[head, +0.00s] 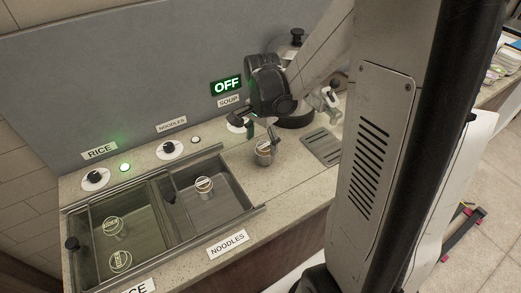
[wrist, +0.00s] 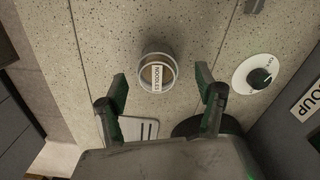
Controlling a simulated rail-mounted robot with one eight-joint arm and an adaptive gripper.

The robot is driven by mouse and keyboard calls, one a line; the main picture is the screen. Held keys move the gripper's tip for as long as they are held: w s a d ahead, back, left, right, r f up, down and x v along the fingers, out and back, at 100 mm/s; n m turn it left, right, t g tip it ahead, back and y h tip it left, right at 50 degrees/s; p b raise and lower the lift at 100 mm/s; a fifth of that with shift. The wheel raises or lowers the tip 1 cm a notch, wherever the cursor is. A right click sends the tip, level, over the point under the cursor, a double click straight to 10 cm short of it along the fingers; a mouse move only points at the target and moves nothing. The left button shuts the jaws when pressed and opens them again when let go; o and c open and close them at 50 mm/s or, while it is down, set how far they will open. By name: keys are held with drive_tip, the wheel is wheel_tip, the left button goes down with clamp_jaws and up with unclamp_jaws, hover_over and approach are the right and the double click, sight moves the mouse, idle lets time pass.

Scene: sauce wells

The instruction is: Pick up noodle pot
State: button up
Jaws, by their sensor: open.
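A small round noodle pot (head: 264,153) with a pale label stands on the speckled counter, right of the sunken wells. In the wrist view the noodle pot (wrist: 157,74) shows a "NOODLES" label and lies ahead of and between the fingertips. My gripper (head: 262,133) is above and near this pot in the head view. In the wrist view my gripper (wrist: 162,92) is open, with a finger on each side and nothing held; both fingers look apart from the pot. Another labelled pot (head: 204,186) sits in the noodles well.
Two pots (head: 115,226) stand in the rice well on the left. A metal grate (head: 322,147) lies right of the noodle pot. Control knobs (head: 169,149) line the back of the counter, and a soup knob (wrist: 260,78) is right of the pot in the wrist view. A lit "OFF" sign (head: 227,86) is on the wall.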

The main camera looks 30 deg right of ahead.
sight(263, 155)
drive_tip(key=shift+s+d+f, duration=0.1)
drive_tip(key=shift+f, duration=1.5)
drive_tip(key=shift+s+d+f, duration=0.1)
drive_tip(key=shift+f, duration=1.5)
drive_tip(key=c, duration=1.4)
